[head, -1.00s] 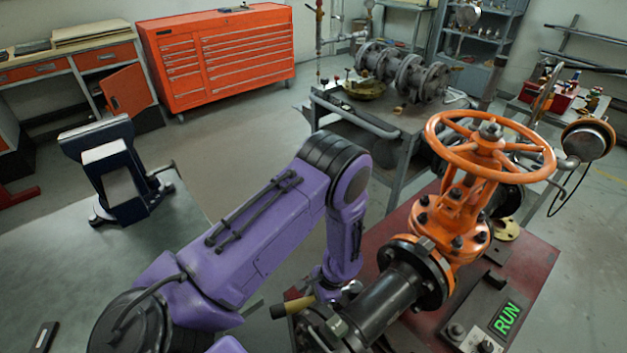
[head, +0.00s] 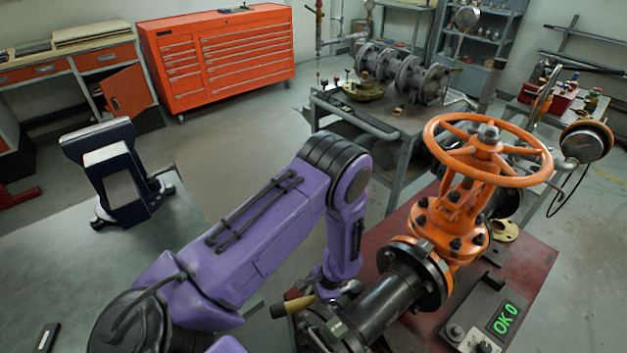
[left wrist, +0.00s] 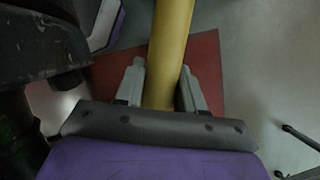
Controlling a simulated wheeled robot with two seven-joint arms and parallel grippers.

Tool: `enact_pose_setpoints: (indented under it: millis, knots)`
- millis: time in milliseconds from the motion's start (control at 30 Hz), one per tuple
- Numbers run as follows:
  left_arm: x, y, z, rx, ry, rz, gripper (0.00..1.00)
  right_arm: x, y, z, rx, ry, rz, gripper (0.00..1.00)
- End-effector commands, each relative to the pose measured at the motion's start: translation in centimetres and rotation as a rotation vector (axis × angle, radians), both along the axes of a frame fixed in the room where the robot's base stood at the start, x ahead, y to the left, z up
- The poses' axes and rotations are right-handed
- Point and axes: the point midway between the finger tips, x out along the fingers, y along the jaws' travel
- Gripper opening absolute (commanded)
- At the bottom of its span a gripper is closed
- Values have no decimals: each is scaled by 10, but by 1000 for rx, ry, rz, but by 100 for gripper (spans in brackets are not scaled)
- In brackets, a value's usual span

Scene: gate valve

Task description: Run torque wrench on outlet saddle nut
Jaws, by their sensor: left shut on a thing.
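The orange gate valve (head: 460,215) with its handwheel stands on the red bench, joined to a dark flanged pipe (head: 385,303). The display box (head: 480,325) at the front right reads "OK 0" in green. My left arm reaches down beside the pipe. In the left wrist view my left gripper (left wrist: 161,85) is shut on a yellow handle (left wrist: 171,45), which I take for the torque wrench; a tan-yellow end (head: 298,305) of it shows in the head view. The saddle nut and the wrench head are hidden or too unclear to make out. My right gripper is not in view.
The red bench top (head: 535,265) carries the valve. A grey table (head: 50,270) at the left holds a dark blue stand (head: 115,180). Behind are an orange tool cabinet (head: 215,60) and a bench with grey pipework (head: 405,75). Open floor lies between them.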

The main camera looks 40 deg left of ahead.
Motion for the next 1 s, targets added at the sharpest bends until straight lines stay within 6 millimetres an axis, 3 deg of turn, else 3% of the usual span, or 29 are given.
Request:
enact_pose_setpoints:
  millis: [633,1000]
  knots:
    - [1,0,45,1,0,0,0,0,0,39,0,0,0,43]
    - [1,0,47,1,0,0,0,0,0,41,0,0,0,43]
